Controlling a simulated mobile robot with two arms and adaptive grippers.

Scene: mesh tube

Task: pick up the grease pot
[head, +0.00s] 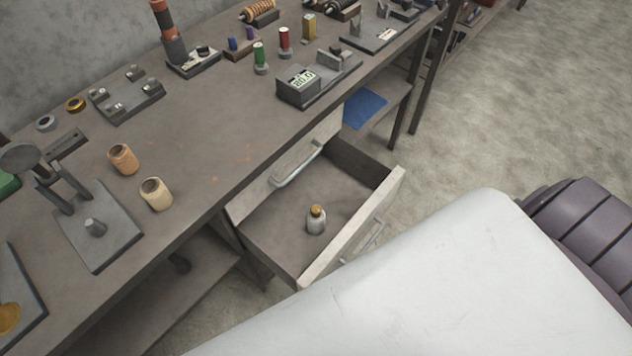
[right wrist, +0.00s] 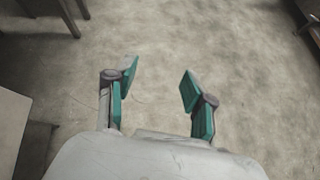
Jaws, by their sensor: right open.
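A small pale pot with a yellow-brown lid, which looks like the grease pot (head: 316,220), stands upright in an open drawer (head: 269,243) below the workbench. Nothing touches it. My right gripper (right wrist: 159,88) is open and empty in the right wrist view, its two teal-padded fingers spread above bare floor. The pot is not seen in that view. Neither gripper shows in the head view.
The workbench (head: 205,128) runs diagonally above the drawer, carrying two tan cups, a press, thread spools and a digital gauge (head: 298,85). The drawer's front panel (head: 352,228) and handle stand out over the floor. Open floor (head: 500,120) lies to the right.

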